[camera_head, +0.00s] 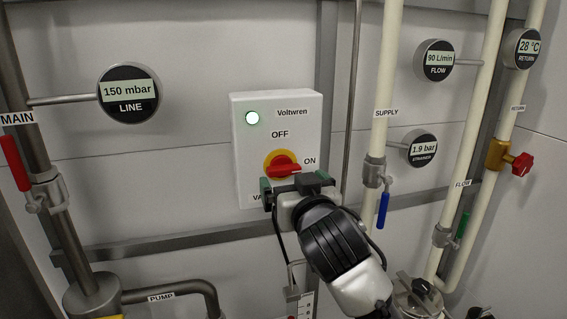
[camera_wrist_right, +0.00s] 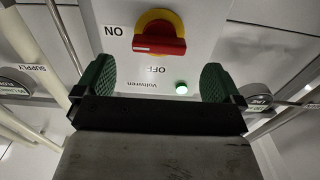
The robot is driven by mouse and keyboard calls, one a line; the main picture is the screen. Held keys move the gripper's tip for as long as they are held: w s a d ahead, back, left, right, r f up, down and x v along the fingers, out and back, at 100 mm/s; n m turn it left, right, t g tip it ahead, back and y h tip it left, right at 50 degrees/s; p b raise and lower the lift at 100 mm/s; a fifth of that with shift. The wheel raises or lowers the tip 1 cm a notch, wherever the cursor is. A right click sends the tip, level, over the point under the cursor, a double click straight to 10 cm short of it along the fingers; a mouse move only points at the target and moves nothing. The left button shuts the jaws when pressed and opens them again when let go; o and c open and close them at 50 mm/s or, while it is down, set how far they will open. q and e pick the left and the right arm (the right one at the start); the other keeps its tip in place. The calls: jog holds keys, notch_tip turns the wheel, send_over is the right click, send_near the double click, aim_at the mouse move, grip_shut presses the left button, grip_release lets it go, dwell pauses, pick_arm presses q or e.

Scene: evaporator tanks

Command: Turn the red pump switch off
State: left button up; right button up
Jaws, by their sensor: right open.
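The red pump switch (camera_head: 283,167) is a rotary handle on a yellow disc, on a white box (camera_head: 249,150) labelled Voltwren. Its handle lies roughly level and points right toward ON; OFF is printed above it. A green lamp (camera_head: 252,118) is lit at the box's upper left. My right gripper (camera_head: 296,183) is just below the switch in the head view, with green finger pads. In the right wrist view the open gripper (camera_wrist_right: 157,82) has its fingers spread, and the red handle (camera_wrist_right: 159,46) shows beyond and between them, with nothing held. My left gripper is not seen.
A pipe with a blue lever (camera_head: 383,210) runs just right of the box. A red lever (camera_head: 15,162) is on the MAIN pipe at left. A LINE gauge (camera_head: 129,92) reads 150 mbar. A metal rail (camera_head: 165,241) crosses below the box. The wall left of the box is mostly clear.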

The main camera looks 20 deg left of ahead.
aim_at(286, 173)
jog(key=p+x, duration=0.2)
jog(key=x, duration=0.3)
jog(key=shift+w+a, duration=0.2)
jog(key=shift+w, duration=0.1)
jog(key=shift+w+a, duration=0.15)
jog(key=shift+w, duration=0.15)
jog(key=c, duration=0.9)
